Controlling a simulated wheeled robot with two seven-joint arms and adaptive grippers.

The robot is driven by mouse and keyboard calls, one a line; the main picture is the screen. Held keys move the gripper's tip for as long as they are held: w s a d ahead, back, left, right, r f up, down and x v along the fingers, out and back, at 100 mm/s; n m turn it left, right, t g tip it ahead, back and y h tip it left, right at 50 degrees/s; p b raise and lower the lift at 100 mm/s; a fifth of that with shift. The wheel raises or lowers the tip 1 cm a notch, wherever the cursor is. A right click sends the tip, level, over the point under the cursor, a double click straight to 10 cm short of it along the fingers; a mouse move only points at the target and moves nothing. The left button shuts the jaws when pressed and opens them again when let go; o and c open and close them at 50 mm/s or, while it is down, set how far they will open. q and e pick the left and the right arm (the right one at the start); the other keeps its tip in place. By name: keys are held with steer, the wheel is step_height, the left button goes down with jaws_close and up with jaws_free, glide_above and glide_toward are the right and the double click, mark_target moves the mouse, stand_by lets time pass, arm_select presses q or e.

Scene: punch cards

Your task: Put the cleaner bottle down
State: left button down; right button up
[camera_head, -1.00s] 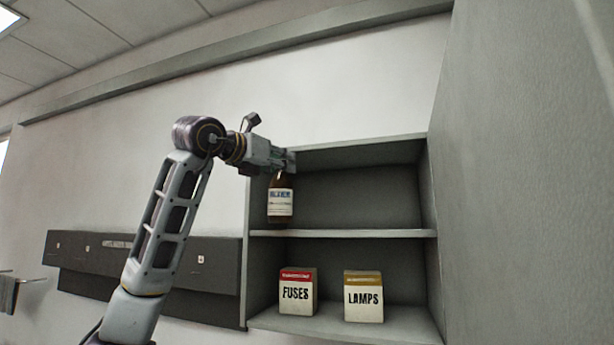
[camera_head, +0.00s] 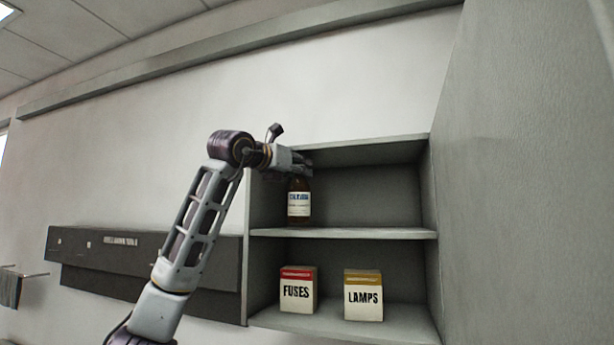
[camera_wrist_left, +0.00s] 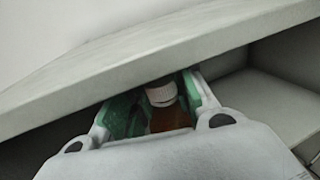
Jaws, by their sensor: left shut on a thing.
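The cleaner bottle (camera_head: 299,204) is brown with a white and blue label and is upright in the upper compartment of the shelf unit, toward its left side. Its base is at or just above the middle shelf board (camera_head: 345,233); I cannot tell if it touches. My left gripper (camera_head: 300,172) is shut on the bottle's upper part, reaching in from the left. My right gripper is not in view.
The lower compartment holds a FUSES box (camera_head: 297,290) and a LAMPS box (camera_head: 363,295). The unit's top board (camera_head: 365,149) is close above my gripper. The upper compartment is clear right of the bottle. A grey wall (camera_head: 530,200) stands at right.

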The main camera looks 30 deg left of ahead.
arm_select(q)
steer(key=w, duration=0.1)
steer(key=w+f+p, duration=0.1)
steer(key=w, duration=0.1)
steer(key=shift+w+f+p, duration=0.2)
steer(key=shift+w+p, duration=0.1)
steer(key=shift+d+f, duration=0.1)
steer(key=shift+d, duration=0.05)
stand_by(0.4)
steer(key=c, duration=1.2)
jaws_free()
